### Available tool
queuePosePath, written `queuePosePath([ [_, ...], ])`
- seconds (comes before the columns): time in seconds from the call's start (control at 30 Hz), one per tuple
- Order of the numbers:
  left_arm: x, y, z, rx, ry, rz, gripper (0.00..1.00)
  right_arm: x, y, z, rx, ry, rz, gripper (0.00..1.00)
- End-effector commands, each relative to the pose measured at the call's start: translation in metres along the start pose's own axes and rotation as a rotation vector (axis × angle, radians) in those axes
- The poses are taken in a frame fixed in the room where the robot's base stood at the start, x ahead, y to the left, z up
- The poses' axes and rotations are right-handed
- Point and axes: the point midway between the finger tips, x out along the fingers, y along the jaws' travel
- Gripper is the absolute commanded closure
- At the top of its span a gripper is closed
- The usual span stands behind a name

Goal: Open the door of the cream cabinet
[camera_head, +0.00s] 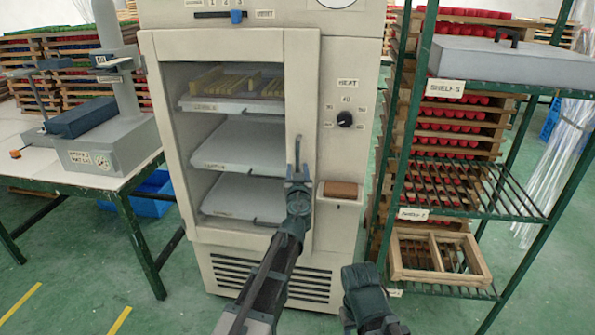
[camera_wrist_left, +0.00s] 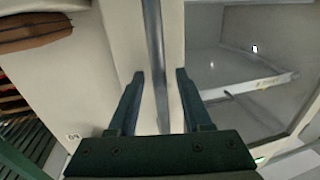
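The cream cabinet (camera_head: 205,247) stands in the middle of the head view. Its windowed door (camera_head: 301,75) looks shut, and trays show through the window. A grey vertical bar handle (camera_head: 298,150) is on the door's right side. My left gripper (camera_head: 297,174) is at the lower part of this handle. In the left wrist view my left gripper (camera_wrist_left: 159,75) is open, with the handle (camera_wrist_left: 155,40) running between its two fingers and gaps showing on both sides. My right gripper (camera_head: 362,275) is low in the head view, in front of the cabinet; its fingers cannot be made out.
A brown pad (camera_head: 341,190) sits on a small ledge right of the handle, below the heat knob (camera_head: 345,119). A green shelf rack (camera_head: 480,205) stands close on the right. A white table (camera_head: 100,185) is on the left. Green floor (camera_head: 70,280) is clear at front left.

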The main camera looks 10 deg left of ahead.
Motion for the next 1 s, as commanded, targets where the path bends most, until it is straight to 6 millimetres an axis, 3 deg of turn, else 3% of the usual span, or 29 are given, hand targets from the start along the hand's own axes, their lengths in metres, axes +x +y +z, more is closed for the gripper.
queuePosePath([
  [0.03, -0.0001, 0.0000, 0.0000, 0.000, 0.000, 0.000, 0.59, 0.0000, 0.0000, 0.0000, 0.000, 0.000, 0.000, 0.50],
  [0.27, -0.0002, 0.0001, 0.0000, 0.000, 0.000, 0.000, 1.00, 0.0000, 0.0000, 0.0000, 0.000, 0.000, 0.000, 0.50],
  [1.0, -0.0002, 0.0001, 0.0000, 0.000, 0.000, 0.000, 1.00, 0.0000, 0.0000, 0.0000, 0.000, 0.000, 0.000, 0.50],
])
